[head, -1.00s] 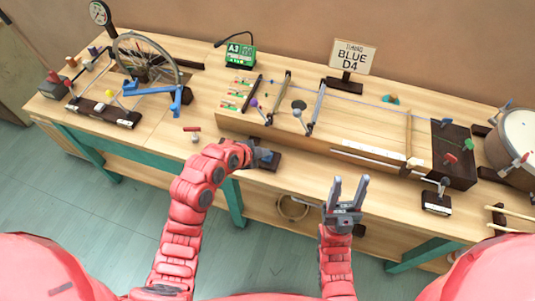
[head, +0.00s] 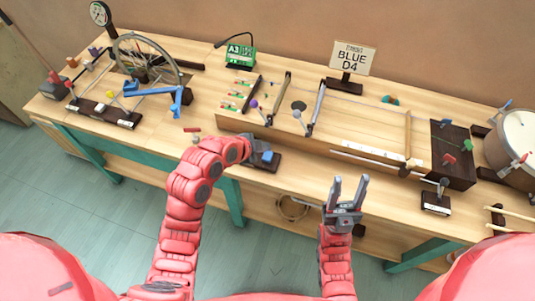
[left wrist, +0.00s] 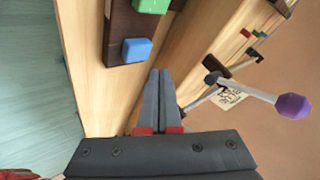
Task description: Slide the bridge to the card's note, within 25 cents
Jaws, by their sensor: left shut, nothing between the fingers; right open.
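The card (head: 352,57) stands behind the instrument and reads BLUE D4. The long wooden string box (head: 370,126) lies along the bench. A pale upright crosspiece with a light knob, which looks like the bridge (head: 408,130), stands across its right part. The green tuner box (head: 240,56) shows A3; its smaller text is unreadable. My left gripper (head: 257,147) is shut and empty beside a dark block with a blue button (head: 267,156). In the left wrist view, the closed fingers (left wrist: 160,75) lie right of the blue button (left wrist: 137,49).
A purple-headed mallet (left wrist: 293,106) sticks out near my left fingers. Lever arms (head: 317,108) cross the box's left part. A spoked wheel (head: 146,60) stands at left, a drum (head: 517,135) at right. A small dark stand (head: 436,199) sits at the front right.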

